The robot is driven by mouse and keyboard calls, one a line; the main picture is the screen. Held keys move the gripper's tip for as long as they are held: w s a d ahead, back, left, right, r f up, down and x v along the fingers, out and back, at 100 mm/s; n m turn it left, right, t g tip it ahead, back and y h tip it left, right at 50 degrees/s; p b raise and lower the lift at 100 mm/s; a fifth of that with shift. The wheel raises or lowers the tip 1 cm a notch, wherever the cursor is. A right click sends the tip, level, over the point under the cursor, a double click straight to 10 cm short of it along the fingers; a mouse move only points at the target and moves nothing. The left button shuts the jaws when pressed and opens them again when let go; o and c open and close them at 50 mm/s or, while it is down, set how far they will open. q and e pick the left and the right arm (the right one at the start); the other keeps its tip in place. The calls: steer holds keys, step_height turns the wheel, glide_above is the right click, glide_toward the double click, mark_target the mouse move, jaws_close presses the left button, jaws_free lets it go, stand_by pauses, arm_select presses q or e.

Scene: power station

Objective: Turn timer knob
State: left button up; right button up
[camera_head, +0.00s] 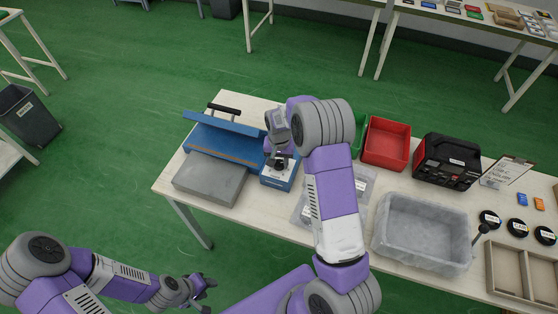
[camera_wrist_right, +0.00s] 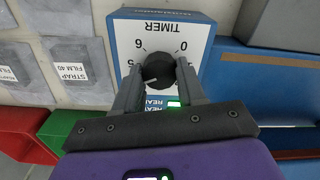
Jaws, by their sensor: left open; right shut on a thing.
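The timer knob (camera_wrist_right: 158,70) is a round black dial on a white face marked TIMER, with numbers around it, in the right wrist view. It sits on a small blue and white box (camera_head: 279,179), beside the blue sealing machine (camera_head: 222,138) in the head view. My right gripper (camera_wrist_right: 158,72) is shut on the knob, one finger on each side. In the head view my right gripper (camera_head: 278,160) hides the knob. My left gripper (camera_head: 205,288) is open and empty, low in front of the table.
A grey slab (camera_head: 210,178) lies left of the box. A red bin (camera_head: 386,144), a black machine (camera_head: 447,162) and a clear grey tub (camera_head: 423,232) stand to the right. Labelled film bags (camera_wrist_right: 75,65) lie beside the box.

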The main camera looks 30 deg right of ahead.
mark_target(279, 162)
steer(key=m+p, duration=0.1)
steer(key=m, duration=0.3)
steer(key=shift+m, duration=0.3)
stand_by(0.3)
steer(key=o, duration=1.1)
steer(key=shift+c, duration=0.2)
step_height(279, 162, up, 8)
steer(key=shift+f+p, duration=0.15)
steer(key=shift+p, duration=0.3)
